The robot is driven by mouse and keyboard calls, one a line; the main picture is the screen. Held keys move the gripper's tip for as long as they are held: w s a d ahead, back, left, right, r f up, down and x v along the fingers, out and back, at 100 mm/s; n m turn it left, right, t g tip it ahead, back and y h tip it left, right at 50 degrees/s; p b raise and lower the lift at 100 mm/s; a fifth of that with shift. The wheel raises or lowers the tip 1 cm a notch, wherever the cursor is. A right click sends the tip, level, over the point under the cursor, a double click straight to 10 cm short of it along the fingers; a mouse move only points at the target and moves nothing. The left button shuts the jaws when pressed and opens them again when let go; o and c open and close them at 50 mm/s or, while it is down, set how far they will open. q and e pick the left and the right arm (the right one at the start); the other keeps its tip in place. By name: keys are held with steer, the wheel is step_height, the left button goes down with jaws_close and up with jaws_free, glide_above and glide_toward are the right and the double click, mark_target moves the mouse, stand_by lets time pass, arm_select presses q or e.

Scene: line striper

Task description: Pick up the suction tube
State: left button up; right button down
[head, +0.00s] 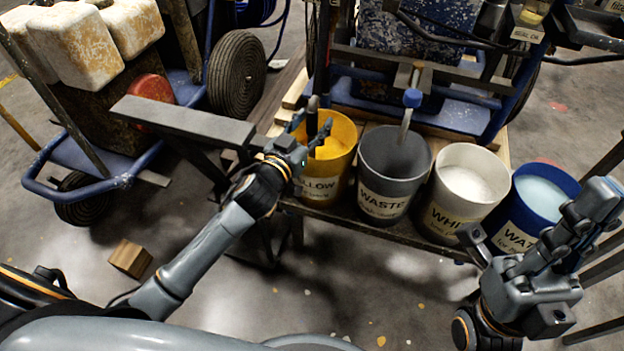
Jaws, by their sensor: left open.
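A pale tube with a blue collar (412,98) stands tilted in the grey WASTE bucket (385,190); its lower end is hidden inside. It looks like the suction tube. My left gripper (318,128) is open at the yellow bucket (340,165), left of the tube and apart from it. A dark upright piece (312,112) shows right by the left fingers; I cannot tell whether it is between them. My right gripper (540,225) is open and empty at the lower right, in front of the blue water bucket (535,200).
A white bucket (462,190) stands between the grey and blue ones on a low shelf. The striper machine (420,50) rises behind them. A blue cart (110,170) with white jugs (95,40) and a grey beam (185,122) is at left. A wooden block (130,258) lies on the floor.

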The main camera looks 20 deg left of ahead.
arm_select(q)
jaws_close()
steer(key=shift+r, duration=0.1)
steer(key=shift+r, duration=0.1)
